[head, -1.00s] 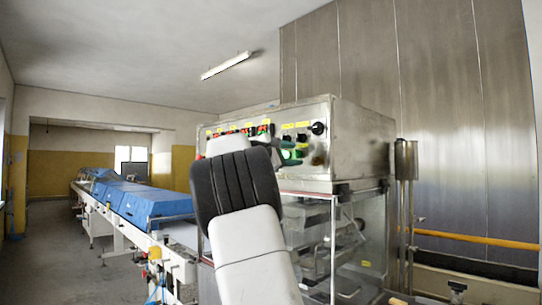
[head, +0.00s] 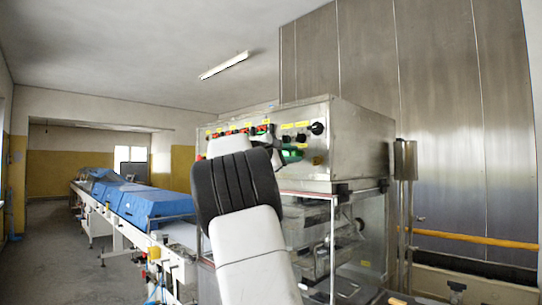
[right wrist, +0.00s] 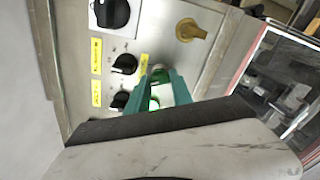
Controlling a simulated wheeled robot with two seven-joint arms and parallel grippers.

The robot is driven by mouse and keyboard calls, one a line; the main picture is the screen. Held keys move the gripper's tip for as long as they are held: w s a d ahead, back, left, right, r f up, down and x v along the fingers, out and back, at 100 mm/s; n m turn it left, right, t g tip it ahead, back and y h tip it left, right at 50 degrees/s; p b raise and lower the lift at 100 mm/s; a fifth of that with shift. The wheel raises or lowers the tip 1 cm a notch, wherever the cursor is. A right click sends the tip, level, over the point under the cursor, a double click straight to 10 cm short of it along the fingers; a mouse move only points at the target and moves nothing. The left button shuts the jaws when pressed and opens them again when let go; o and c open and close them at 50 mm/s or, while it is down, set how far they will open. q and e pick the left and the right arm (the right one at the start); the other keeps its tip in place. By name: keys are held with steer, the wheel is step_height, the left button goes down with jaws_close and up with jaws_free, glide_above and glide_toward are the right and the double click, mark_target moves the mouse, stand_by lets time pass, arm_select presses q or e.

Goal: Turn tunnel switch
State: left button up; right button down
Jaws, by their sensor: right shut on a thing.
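The control panel (head: 300,140) of the steel cabinet carries black knobs, lights and yellow labels. My right gripper (right wrist: 160,80) has its teal fingers at the panel, shut on a small switch that the fingers mostly hide. Green shows between and beside the fingers. In the head view my right gripper (head: 291,154) is mostly hidden behind my white and black wrist. In the right wrist view black knobs (right wrist: 125,63) sit left of the fingers, and a brass-coloured knob (right wrist: 193,30) sits above right. I cannot read the labels. My left gripper is not in view.
A clear-walled housing (head: 360,235) stands below the panel. A conveyor with blue covers (head: 150,203) runs away at the left. Vertical pipes (head: 405,190) stand right of the cabinet. Floor (head: 60,260) is open at the far left.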

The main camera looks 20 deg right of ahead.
steer(key=m, duration=0.5)
steer(key=shift+m, duration=0.3)
steer(key=m, duration=0.5)
steer(key=shift+m, duration=0.4)
steer(key=c, duration=1.1)
jaws_free()
steer(key=v, duration=0.7)
steer(key=shift+s+a, duration=0.15)
steer(key=shift+a, duration=0.2)
